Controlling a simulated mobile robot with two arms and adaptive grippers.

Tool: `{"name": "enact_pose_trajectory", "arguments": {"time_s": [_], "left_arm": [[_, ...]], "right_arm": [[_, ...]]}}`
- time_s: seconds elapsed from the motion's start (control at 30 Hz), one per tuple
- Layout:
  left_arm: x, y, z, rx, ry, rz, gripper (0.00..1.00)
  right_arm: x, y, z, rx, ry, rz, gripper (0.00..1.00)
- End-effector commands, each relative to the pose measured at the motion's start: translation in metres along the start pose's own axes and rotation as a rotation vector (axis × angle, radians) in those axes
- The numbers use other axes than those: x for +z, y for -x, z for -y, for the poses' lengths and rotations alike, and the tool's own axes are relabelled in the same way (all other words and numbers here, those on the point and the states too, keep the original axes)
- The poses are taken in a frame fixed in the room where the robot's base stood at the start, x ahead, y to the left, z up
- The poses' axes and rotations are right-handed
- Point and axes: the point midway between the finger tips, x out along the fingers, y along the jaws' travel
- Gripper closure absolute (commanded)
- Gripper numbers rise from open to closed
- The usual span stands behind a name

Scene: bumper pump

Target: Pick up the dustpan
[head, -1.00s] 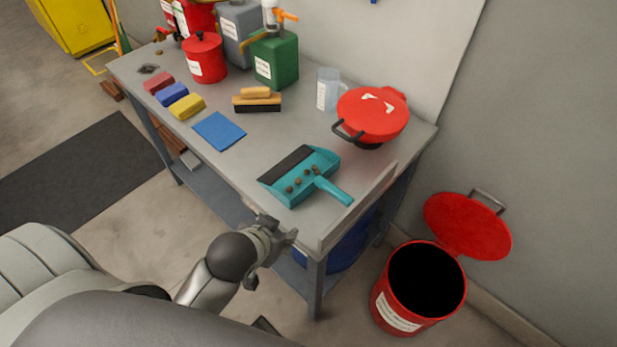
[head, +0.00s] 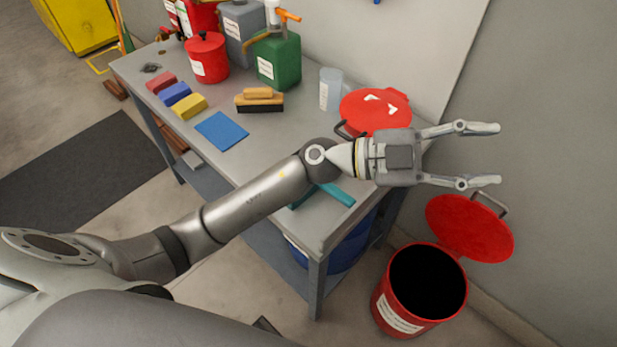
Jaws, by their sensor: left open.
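The teal dustpan lies on the workbench near its right front corner. My left arm hides most of it; its teal handle (head: 338,194) shows below my forearm, pointing to the lower right. My left gripper (head: 499,154) is open and empty. Its two fingers point right, past the bench's right end, to the right of the dustpan. My right gripper is not in view.
The grey workbench (head: 262,165) carries a red lidded pan (head: 373,108), a clear measuring jug (head: 330,90), a brush (head: 259,101), a blue cloth (head: 221,131), sponges and several cans. An open red bin (head: 398,315) stands on the floor at right.

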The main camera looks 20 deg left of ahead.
Motion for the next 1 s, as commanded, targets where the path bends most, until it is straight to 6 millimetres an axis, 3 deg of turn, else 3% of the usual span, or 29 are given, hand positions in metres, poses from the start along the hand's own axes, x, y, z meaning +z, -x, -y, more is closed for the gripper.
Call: {"name": "enact_pose_trajectory", "arguments": {"time_s": [0.07,0.17,0.3,0.37,0.5,0.6,0.7,0.83,1.0], "left_arm": [[0.013,-0.002,-0.028,0.209,-0.027,0.04,0.54],[0.039,0.011,-0.061,0.466,-0.038,0.149,0.54],[0.089,0.057,-0.083,0.783,-0.031,0.41,0.54],[0.111,0.085,-0.08,0.894,-0.023,0.558,0.54],[0.149,0.157,-0.053,1.067,0.013,0.942,0.54],[0.159,0.201,-0.027,1.115,0.043,1.185,0.54],[0.161,0.23,-0.005,1.127,0.067,1.359,0.54],[0.162,0.248,0.006,1.128,0.085,1.464,0.54],[0.178,0.257,-0.008,1.131,0.093,1.477,0.54]], "right_arm": [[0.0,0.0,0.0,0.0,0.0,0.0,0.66],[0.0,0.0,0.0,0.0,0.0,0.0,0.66],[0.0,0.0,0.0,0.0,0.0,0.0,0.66],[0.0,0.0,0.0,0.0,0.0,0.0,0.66],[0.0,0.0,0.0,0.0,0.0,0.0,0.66],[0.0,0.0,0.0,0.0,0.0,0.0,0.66],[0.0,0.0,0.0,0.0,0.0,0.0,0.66],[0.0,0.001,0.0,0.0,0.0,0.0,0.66],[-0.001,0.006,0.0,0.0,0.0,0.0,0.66]]}}
